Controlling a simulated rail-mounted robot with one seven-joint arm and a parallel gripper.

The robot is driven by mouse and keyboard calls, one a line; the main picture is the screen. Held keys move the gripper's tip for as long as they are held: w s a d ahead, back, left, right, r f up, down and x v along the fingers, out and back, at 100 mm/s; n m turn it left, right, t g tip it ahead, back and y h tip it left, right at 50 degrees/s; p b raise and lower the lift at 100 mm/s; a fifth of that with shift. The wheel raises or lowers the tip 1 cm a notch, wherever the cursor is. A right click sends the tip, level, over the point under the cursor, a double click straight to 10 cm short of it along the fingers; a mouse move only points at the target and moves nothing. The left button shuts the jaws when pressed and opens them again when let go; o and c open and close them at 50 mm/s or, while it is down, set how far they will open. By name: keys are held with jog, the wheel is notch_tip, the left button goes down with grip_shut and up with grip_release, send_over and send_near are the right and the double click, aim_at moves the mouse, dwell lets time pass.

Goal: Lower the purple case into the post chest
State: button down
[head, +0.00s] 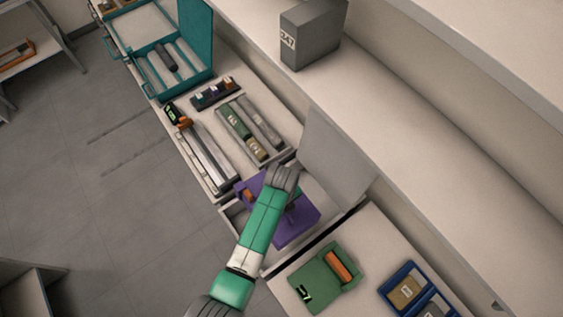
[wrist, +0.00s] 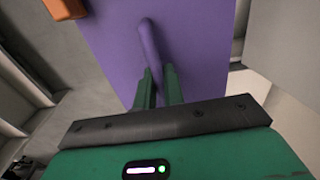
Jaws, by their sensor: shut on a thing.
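The purple case (head: 296,228) is below my arm in the head view, at the opening of a pale chest. It fills much of the wrist view (wrist: 195,45), with its purple handle (wrist: 150,45) between my green fingers. My gripper (wrist: 158,80) is shut on that handle. The chest's raised lid (head: 338,158) stands at the right, and its near wall (head: 240,222) shows at the left of the case. My arm covers part of the case. I cannot tell how deep the case sits or whether it touches the chest floor.
A green case (head: 318,282) with an orange part and blue trays (head: 408,287) lie on the counter at lower right. A tray of long tools (head: 250,130) lies beyond the chest. A teal open case (head: 185,60) and a grey box (head: 312,38) stand farther back. The floor at left is clear.

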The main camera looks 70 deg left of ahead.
jog(key=shift+f+b, duration=1.1)
jog(key=shift+f, duration=0.65)
jog(key=shift+f+b, duration=1.45)
jog(key=shift+f, duration=0.55)
jog(key=shift+f+b, duration=1.45)
jog(key=shift+f, duration=0.65)
jog(key=shift+f+b, duration=1.55)
jog(key=shift+f, duration=0.5)
